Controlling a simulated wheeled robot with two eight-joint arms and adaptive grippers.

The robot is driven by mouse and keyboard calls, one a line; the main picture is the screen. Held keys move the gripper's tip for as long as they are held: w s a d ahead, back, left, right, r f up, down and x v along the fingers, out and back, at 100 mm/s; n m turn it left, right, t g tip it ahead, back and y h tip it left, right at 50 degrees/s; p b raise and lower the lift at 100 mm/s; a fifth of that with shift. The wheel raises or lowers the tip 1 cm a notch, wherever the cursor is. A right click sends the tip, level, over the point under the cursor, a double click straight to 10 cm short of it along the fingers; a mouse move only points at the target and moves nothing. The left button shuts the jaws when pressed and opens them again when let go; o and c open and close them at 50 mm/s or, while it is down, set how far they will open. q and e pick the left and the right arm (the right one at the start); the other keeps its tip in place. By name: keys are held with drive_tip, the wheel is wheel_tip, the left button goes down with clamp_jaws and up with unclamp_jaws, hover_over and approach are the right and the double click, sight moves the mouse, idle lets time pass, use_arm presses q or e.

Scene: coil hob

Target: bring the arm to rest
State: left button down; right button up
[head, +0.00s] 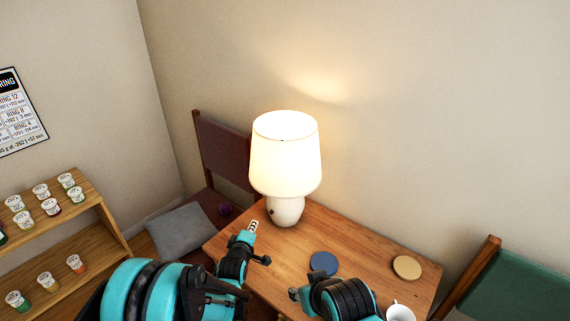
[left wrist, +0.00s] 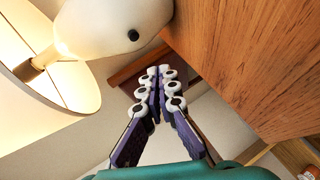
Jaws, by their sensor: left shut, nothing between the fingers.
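My left gripper (head: 253,226) reaches in from the left over the table's left end, close to the lamp base. In the left wrist view its two fingers (left wrist: 158,80) meet at the tips with nothing between them. The lit table lamp (head: 286,155), with a white shade and a rounded white base, stands at the back of the table. Its base (left wrist: 110,25) and dark button (left wrist: 133,35) show in the left wrist view, apart from the fingers.
The wooden table (head: 345,233) holds a blue disc (head: 324,263), a tan disc (head: 407,267) and a white mug (head: 400,312). A dark red chair (head: 222,150) with a grey cushion (head: 181,231) stands left, a green chair (head: 520,285) right. A shelf (head: 88,245) holds several jars.

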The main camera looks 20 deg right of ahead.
use_arm(q)
drive_tip(key=shift+r, duration=0.1)
drive_tip(key=s+a+r+m+g+y, duration=0.1)
drive_tip(key=s+a+r+m+y, duration=0.1)
drive_tip(key=s+a+r, duration=0.5)
drive_tip(key=s+a+r+m+g+y, duration=0.1)
drive_tip(key=s+a+r+m, duration=0.3)
drive_tip(key=a, duration=0.6)
drive_tip(key=s+a+m+g+y, duration=0.1)
drive_tip(key=s+a+m, duration=0.1)
drive_tip(key=s+a, duration=0.4)
drive_tip(key=s+a+m+g+y, duration=0.1)
drive_tip(key=s+a, duration=0.5)
drive_tip(key=s, duration=0.9)
drive_tip(key=shift+s+a+f+m+g+y, duration=0.2)
drive_tip(key=shift+m+g+y, duration=0.25)
drive_tip(key=shift+g, duration=0.35)
